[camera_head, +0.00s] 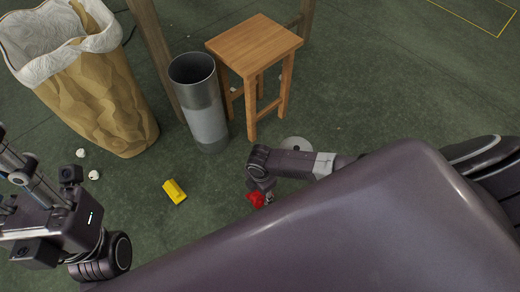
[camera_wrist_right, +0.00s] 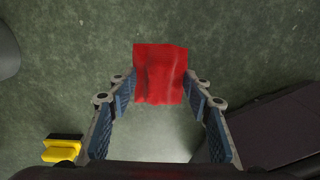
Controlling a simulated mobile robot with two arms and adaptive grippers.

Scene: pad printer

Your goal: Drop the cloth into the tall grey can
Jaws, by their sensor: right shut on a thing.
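The red cloth (camera_head: 256,199) is at the tip of my right gripper (camera_head: 266,193), low over the green floor. In the right wrist view, the cloth (camera_wrist_right: 160,75) sits between the ends of the two fingers of my right gripper (camera_wrist_right: 160,98), which is shut on it. The tall grey can (camera_head: 208,122) stands upright, its open top facing up, farther back and left of the cloth. The can's inside bottom is hidden. My left arm shows at the left edge; the state of its gripper (camera_head: 22,172) is unclear.
A wooden stool (camera_head: 254,45) stands right beside the can. A large tan bin with a white liner (camera_head: 105,95) stands left of it. A yellow object (camera_head: 174,191) and small white crumpled bits (camera_head: 94,175) lie on the floor. The floor between cloth and can looks clear.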

